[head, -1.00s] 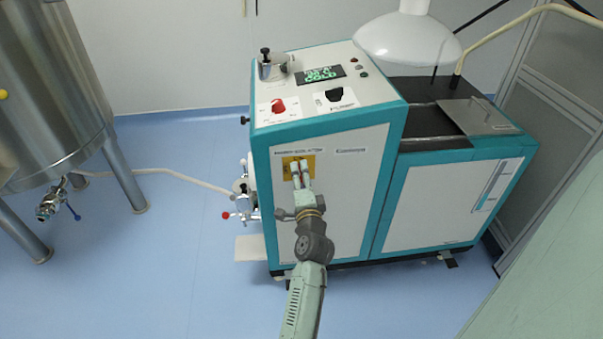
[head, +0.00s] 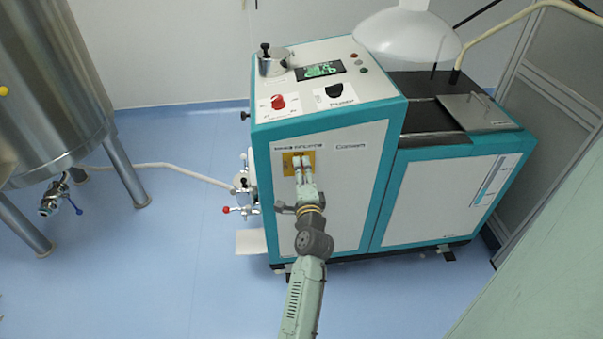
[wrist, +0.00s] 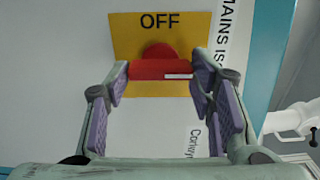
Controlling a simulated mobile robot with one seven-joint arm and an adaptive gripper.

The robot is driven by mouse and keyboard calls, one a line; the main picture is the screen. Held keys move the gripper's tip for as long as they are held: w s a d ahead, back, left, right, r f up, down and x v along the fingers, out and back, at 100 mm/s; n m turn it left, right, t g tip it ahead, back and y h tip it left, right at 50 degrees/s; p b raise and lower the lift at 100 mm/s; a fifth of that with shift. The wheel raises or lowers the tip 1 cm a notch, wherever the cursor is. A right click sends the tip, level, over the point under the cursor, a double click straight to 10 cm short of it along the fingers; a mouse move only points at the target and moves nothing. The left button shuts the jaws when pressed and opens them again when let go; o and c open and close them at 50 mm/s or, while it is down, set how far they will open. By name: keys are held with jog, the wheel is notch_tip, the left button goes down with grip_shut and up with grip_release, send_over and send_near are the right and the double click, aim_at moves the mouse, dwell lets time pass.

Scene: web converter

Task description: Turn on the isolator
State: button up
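The isolator is a red rotary handle (wrist: 160,69) on a yellow plate (wrist: 126,32), marked OFF above it in the wrist view. The handle's bar lies level, with a white mark at its right part. In the head view the yellow plate (head: 289,160) is on the machine's white front panel, and my fingers hide the handle. My gripper (head: 302,166) faces the plate. In the wrist view the gripper (wrist: 160,82) is open, one finger near each end of the bar. I cannot tell whether the fingers touch it.
The machine's top holds a red knob (head: 278,102), a green display (head: 321,69) and a metal pot (head: 272,63). Red-handled valves (head: 240,209) stick out at its left side. A steel tank (head: 50,80) stands at far left.

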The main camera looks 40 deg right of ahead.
jog(key=o, duration=0.4)
jog(key=shift+c, duration=0.2)
jog(key=shift+s, duration=0.1)
jog(key=v, duration=1.1)
jog(key=shift+s+a, duration=0.3)
jog(key=shift+a, duration=0.05)
